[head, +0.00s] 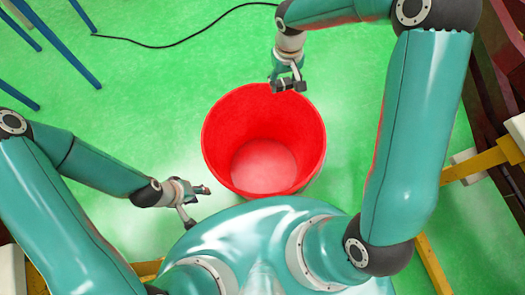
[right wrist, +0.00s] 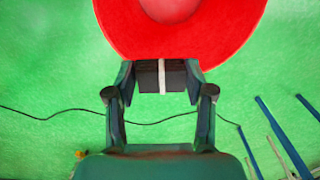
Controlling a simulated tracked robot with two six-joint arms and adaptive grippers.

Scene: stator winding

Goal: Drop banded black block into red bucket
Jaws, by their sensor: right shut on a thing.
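The red bucket (head: 225,140) stands on the green floor in the middle of the head view, its open top facing up and its inside empty. My right gripper (head: 288,85) is over the bucket's far rim in the head view. In the right wrist view it is shut on the black block (right wrist: 175,76), which has a white band around its middle. The red bucket (right wrist: 220,35) shows just beyond the block there. My left gripper (head: 199,204) is empty, with its fingers apart, to the lower left of the bucket.
A black cable (head: 150,46) runs across the floor at the back. Blue legs (head: 64,52) stand at the upper left. Yellow bars (head: 470,166) and dark red structures are at the right. The floor (head: 140,100) left of the bucket is clear.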

